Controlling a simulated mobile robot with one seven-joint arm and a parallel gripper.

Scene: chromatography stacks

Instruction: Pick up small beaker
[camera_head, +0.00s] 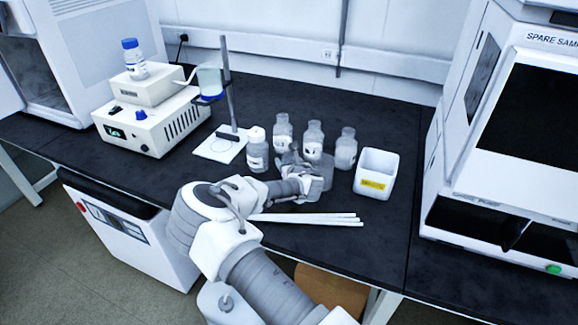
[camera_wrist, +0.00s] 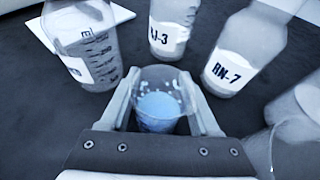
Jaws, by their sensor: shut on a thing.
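The small beaker (camera_wrist: 160,100) is a clear vessel with blue at its bottom, seen in the wrist view between my fingers. My gripper (camera_wrist: 163,88) is shut on it, one finger on each side. In the head view my gripper (camera_head: 298,160) is low over the black bench among the bottles, and my own wrist hides the beaker there. I cannot tell whether the beaker touches the bench.
Bottles labelled RJ-3 (camera_wrist: 172,28) and RN-7 (camera_wrist: 243,50) stand just beyond the beaker. A graduated vessel (camera_wrist: 82,45) stands close left. A white bin (camera_head: 376,172) is to the right. White rods (camera_head: 310,219) lie in front.

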